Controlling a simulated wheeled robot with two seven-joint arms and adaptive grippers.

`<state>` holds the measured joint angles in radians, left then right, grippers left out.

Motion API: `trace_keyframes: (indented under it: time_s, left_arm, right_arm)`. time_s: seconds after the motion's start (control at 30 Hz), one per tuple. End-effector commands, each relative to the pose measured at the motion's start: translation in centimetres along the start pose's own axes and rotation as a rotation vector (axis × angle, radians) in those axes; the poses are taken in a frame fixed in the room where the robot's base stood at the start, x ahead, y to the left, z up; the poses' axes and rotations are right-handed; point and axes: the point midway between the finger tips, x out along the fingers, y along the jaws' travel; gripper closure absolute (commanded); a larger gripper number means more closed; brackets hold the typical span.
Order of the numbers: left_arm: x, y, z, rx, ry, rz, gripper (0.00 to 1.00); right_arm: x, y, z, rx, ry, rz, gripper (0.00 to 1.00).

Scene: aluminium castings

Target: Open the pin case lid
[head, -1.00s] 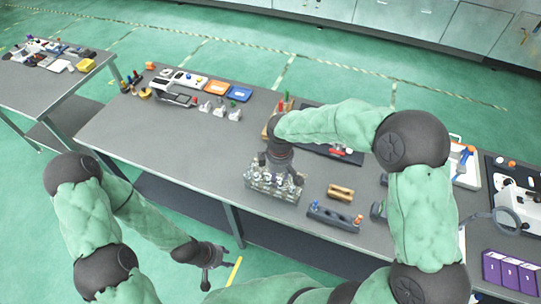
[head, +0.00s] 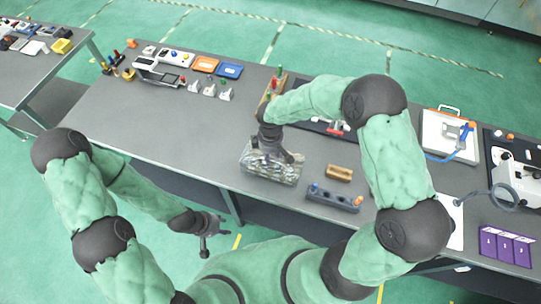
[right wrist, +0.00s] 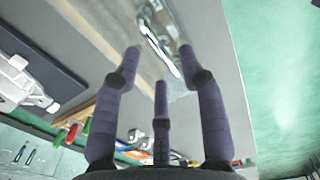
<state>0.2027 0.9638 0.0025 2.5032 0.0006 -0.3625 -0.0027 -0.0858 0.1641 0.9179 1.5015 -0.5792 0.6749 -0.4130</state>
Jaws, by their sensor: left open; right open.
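A clear, see-through box (head: 269,173), which looks like the pin case, lies near the front edge of the grey table in the head view. Its contents are blurred, and I cannot make out where its lid stands. My right gripper (head: 276,154) is over the box's back part, open, hiding some of it. In the right wrist view the open fingers (right wrist: 160,56) point toward the clear box (right wrist: 158,27), with a bright white strip on it. I cannot tell whether they touch it. My left gripper (head: 207,240) is open and empty, low in front of the table.
Right of the box lie a small wooden block (head: 339,173) and a dark rack (head: 333,198). A wooden holder with coloured handles (head: 273,87) and a dark mat (head: 317,124) lie behind. Purple boxes (head: 505,245) stand far right. The table left of the box is clear.

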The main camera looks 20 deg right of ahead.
Motion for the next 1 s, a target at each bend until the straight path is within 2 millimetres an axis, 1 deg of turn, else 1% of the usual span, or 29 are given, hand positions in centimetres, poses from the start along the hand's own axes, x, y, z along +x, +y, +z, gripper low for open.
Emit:
trace_keyframes:
  time_s: [0.1,0.2,0.47,0.5,0.57,0.6,0.63,1.0]
  left_arm:
    - [0.03,-0.01,0.0,0.0,0.0,0.0,0.57]
    - [0.03,-0.01,0.0,0.0,0.0,0.0,0.57]
    - [0.03,-0.01,0.0,0.0,0.0,0.0,0.57]
    - [0.03,-0.01,0.0,0.0,0.0,0.0,0.57]
    - [0.03,-0.01,0.0,0.0,0.0,0.0,0.57]
    - [0.03,-0.01,0.0,0.0,0.0,0.0,0.57]
    - [0.03,-0.01,0.0,0.0,0.0,0.0,0.57]
    - [-0.31,0.11,0.01,0.0,0.0,0.0,0.57]
  right_arm:
    - [1.0,0.01,-0.01,0.0,0.0,0.0,0.58]
    - [1.39,0.01,-0.03,0.0,0.001,0.001,0.58]
    - [1.47,0.01,-0.02,0.0,0.001,0.001,0.58]
    - [1.47,0.01,-0.02,0.0,0.001,0.001,0.64]
    - [1.46,0.01,-0.02,0.0,0.001,0.001,0.81]
    - [1.46,0.01,-0.02,0.0,0.001,0.001,0.92]
    - [1.46,0.01,-0.02,0.0,0.001,0.001,1.0]
    - [1.21,0.14,-0.02,0.002,0.001,-0.016,1.0]
